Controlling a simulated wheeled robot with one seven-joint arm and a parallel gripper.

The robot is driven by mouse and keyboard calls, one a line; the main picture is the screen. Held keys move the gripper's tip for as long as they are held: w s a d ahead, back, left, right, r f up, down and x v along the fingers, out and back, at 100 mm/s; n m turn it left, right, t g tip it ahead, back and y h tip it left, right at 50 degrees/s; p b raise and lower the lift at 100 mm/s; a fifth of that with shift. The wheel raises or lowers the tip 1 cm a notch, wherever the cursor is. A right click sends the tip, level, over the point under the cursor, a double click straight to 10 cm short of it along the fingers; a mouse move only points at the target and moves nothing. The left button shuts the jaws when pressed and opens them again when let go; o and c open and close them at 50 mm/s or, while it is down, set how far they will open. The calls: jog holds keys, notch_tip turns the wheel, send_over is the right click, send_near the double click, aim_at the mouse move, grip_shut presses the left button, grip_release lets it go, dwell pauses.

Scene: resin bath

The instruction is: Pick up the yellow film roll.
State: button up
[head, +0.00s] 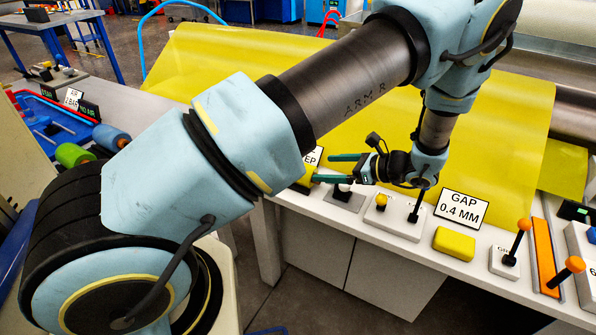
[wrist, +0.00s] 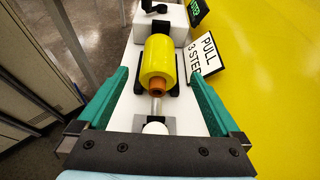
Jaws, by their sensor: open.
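The yellow film roll (wrist: 158,57) lies in a dark cradle on the white counter, in the wrist view. An orange core (wrist: 158,87) shows at its near end. My gripper (wrist: 158,74) is open, with one green finger on each side of the line to the roll and nothing between them in grip. The fingertips reach about level with the roll's near end; I cannot tell their height above it. In the head view my gripper (head: 336,168) points left over the counter's edge area. My arm hides most of the roll's place there.
A pale-knobbed metal lever (wrist: 156,108) stands between the roll and my palm. A "PULL 3 STEP" sign (wrist: 207,55) stands close right of the roll. The head view shows a "GAP 0.4 MM" sign (head: 462,208), a yellow block (head: 454,243) and orange-knobbed levers (head: 524,225) along the counter.

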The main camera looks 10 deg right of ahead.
jog(key=p+x, duration=0.3)
jog(key=x, duration=0.6)
jog(key=shift+w+a, duration=0.2)
jog(key=shift+a, duration=0.1)
jog(key=shift+w+a+f, duration=0.2)
jog(key=shift+w+f, duration=0.05)
jog(key=shift+c, duration=0.4)
jog(key=c, duration=1.5)
